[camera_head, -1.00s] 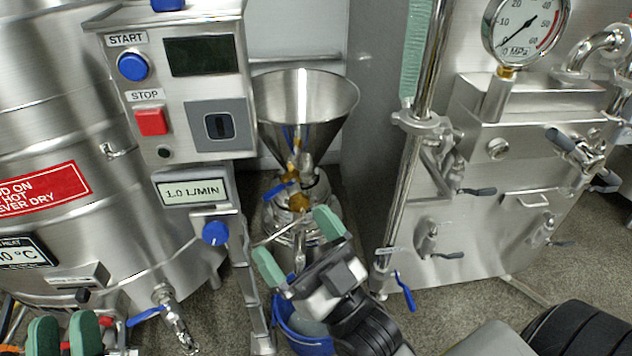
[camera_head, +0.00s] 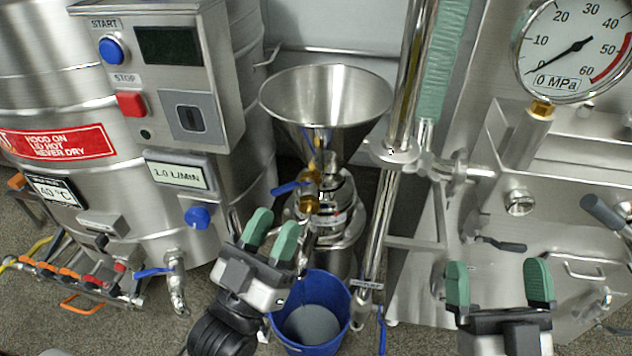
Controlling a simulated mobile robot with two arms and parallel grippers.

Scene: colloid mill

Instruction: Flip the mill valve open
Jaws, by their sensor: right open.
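The colloid mill stands at the centre, with a steel funnel hopper (camera_head: 325,95) over a rounded steel body (camera_head: 347,208). Below the hopper is a brass valve (camera_head: 309,203) with a blue lever (camera_head: 289,187) that sticks out to the left. I take this as the mill valve. My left gripper (camera_head: 274,226) is open and empty, its green fingertips just below and left of the lever in the picture, apart from it. My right gripper (camera_head: 498,272) is open and empty at the lower right, in front of the steel machine.
A blue bucket (camera_head: 343,318) with grey contents stands below the mill. A control box (camera_head: 165,75) and tank are at left, with a blue-handled drain valve (camera_head: 155,271). A vertical pipe (camera_head: 378,235) and the gauged steel machine (camera_head: 522,160) stand at right.

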